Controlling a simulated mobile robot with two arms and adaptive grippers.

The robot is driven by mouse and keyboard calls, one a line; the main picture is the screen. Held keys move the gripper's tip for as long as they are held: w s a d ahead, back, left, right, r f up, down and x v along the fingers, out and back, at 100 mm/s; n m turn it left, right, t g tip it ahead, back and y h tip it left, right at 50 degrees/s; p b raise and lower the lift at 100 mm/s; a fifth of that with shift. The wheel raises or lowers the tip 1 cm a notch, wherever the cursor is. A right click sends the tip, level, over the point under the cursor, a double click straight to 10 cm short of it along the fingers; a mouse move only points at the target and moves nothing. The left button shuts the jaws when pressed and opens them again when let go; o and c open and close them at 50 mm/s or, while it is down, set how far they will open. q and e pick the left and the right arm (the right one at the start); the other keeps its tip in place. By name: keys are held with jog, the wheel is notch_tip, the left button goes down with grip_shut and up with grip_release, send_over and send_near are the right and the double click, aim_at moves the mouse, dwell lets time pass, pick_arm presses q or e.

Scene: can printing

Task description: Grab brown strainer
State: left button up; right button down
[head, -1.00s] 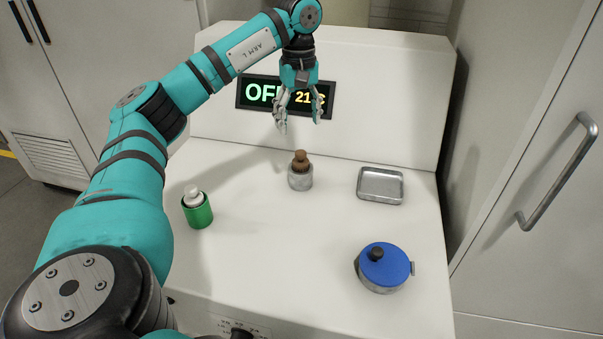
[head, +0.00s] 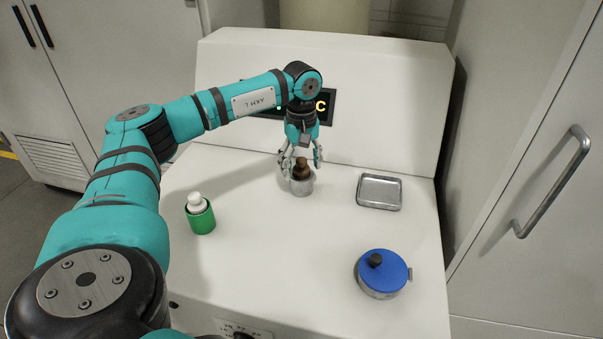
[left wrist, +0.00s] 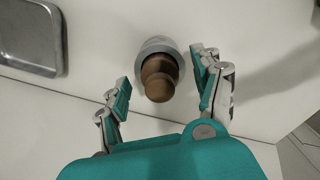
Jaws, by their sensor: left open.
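The brown strainer (head: 302,170) stands upright in a small grey metal cup (head: 301,187) near the middle of the white worktop. My left gripper (head: 302,168) is open, pointing down, with its fingers on either side of the brown strainer. In the left wrist view the strainer (left wrist: 158,79) and the cup rim (left wrist: 158,46) lie beyond and between the open fingertips of my left gripper (left wrist: 162,72). A gap shows on both sides of the strainer there. My right gripper is not in view.
A green cup with a white top (head: 200,214) stands to the left. An empty metal tray (head: 380,193) lies to the right. A pot with a blue lid (head: 384,272) stands at the front right. The display panel (head: 322,106) behind is partly hidden by my arm.

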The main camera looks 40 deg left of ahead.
pick_arm(q)
jog(key=c, duration=1.3)
